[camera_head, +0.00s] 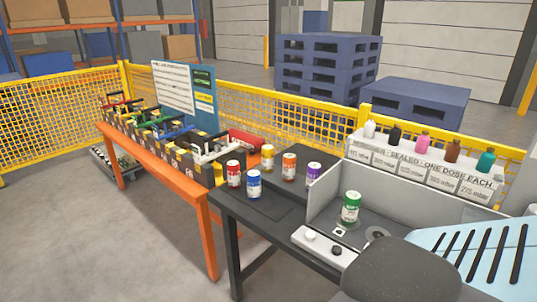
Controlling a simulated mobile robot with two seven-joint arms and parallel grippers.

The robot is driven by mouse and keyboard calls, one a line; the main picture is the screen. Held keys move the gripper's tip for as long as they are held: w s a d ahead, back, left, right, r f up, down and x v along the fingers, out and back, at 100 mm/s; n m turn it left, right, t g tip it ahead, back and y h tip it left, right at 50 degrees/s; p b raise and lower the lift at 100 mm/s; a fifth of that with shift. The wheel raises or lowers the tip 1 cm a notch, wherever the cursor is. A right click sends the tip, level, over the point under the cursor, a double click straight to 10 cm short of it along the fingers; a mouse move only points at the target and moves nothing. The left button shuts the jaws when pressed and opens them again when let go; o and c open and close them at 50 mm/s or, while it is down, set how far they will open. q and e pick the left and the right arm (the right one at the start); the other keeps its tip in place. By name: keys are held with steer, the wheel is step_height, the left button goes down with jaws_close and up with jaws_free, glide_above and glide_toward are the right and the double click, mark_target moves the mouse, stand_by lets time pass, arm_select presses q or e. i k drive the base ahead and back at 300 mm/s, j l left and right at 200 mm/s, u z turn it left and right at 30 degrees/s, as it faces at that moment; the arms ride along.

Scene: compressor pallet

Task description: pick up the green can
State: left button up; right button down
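The green can (350,207) has a white label band and a green top. It stands upright inside a grey-walled bay on the right of the dark table, in the head view. A flat dark disc lies on the bay floor to its right. Neither of my grippers shows in this view, and nothing is seen touching the can.
A red can (233,174), blue can (254,184), yellow can (267,158), orange can (289,167) and purple can (314,173) stand left of the bay's grey wall (325,192). Small bottles line a labelled rack (420,168) behind. An orange bench (150,160) adjoins.

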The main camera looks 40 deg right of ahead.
mark_target(351, 200)
steer(key=i, duration=2.7)
steer(key=z, duration=5)
